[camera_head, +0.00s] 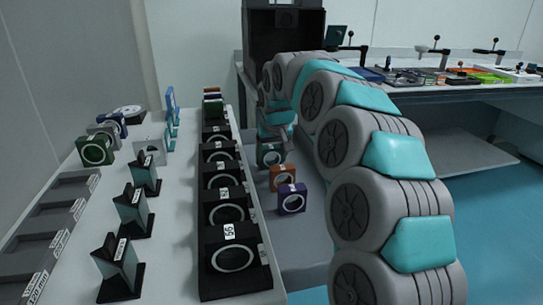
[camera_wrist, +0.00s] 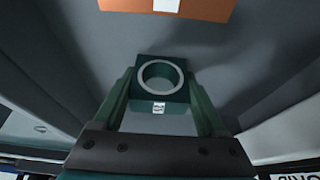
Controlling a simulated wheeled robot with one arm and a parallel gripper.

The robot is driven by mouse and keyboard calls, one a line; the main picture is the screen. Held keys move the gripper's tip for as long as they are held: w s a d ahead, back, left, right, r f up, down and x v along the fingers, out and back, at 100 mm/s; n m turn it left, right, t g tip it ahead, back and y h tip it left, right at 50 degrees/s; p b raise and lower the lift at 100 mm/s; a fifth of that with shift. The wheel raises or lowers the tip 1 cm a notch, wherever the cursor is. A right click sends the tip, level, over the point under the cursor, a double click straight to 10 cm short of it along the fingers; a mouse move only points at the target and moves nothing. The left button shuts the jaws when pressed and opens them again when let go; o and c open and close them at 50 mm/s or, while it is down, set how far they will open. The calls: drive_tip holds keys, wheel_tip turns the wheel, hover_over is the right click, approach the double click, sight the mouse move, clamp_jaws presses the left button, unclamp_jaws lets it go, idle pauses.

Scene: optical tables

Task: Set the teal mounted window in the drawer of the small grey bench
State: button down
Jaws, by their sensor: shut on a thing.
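The teal mounted window (camera_head: 271,155) is a dark teal block with a pale ring. My gripper (camera_head: 279,141) is shut on it. In the wrist view the teal window (camera_wrist: 160,98) sits between the two fingers of my gripper (camera_wrist: 160,88), ring and white label showing. It is low over a grey surface that looks like the open drawer (camera_head: 312,225), beside the small grey bench (camera_head: 172,265). I cannot tell whether it touches the drawer floor. An orange mounted window (camera_head: 283,178) and a purple one (camera_head: 291,199) stand in line nearer the head camera.
A row of black numbered mounts (camera_head: 228,238) lines the bench edge beside the drawer. Black prism mounts (camera_head: 119,270), a green mount (camera_head: 96,151) and labelled trays stand further left. The orange window (camera_wrist: 165,8) is close ahead in the wrist view. Another table (camera_head: 440,92) is at the back right.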

unclamp_jaws()
drive_tip(key=shift+f, duration=0.1)
drive_tip(key=v, duration=1.2)
drive_tip(key=shift+b, duration=0.3)
